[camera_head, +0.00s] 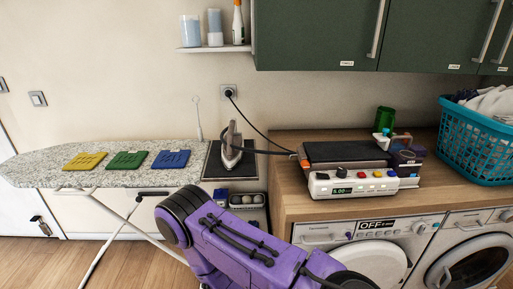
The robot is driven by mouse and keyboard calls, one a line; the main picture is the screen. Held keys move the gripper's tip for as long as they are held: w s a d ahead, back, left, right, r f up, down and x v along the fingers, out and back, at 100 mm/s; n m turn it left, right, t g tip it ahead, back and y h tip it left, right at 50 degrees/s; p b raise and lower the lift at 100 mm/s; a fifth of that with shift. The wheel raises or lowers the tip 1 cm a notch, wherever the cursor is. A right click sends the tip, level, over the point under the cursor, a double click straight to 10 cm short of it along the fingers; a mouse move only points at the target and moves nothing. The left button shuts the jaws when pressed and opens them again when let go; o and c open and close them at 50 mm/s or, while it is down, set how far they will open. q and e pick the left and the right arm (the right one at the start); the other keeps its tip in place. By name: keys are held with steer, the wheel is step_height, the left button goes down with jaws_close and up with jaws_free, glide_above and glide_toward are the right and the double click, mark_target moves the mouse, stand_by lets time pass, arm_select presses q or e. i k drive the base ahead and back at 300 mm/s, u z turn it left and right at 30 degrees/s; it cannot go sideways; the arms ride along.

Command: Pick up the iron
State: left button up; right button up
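The iron (232,148) is grey with a dark handle and stands tilted up, tip pointing upward, on a dark rest pad (215,168) at the right end of the ironing board (40,170). A dark cord or hose runs from it to the right, towards a white and orange base station (350,183) on the wooden counter. A purple arm link of mine crosses the bottom middle, in front of the board. Neither of my gripper's fingers can be seen. Nothing is seen touching the iron.
Yellow (86,161), green (127,160) and blue (171,159) folded cloths lie on the board. A wall socket (229,91) with a black plug and cable is above the iron. A teal laundry basket (475,145) stands on the counter (290,200). Green cabinets hang above.

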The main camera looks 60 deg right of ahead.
mark_target(231, 157)
steer(key=u, duration=0.1)
steer(key=k, duration=0.1)
steer(key=z, duration=1.35)
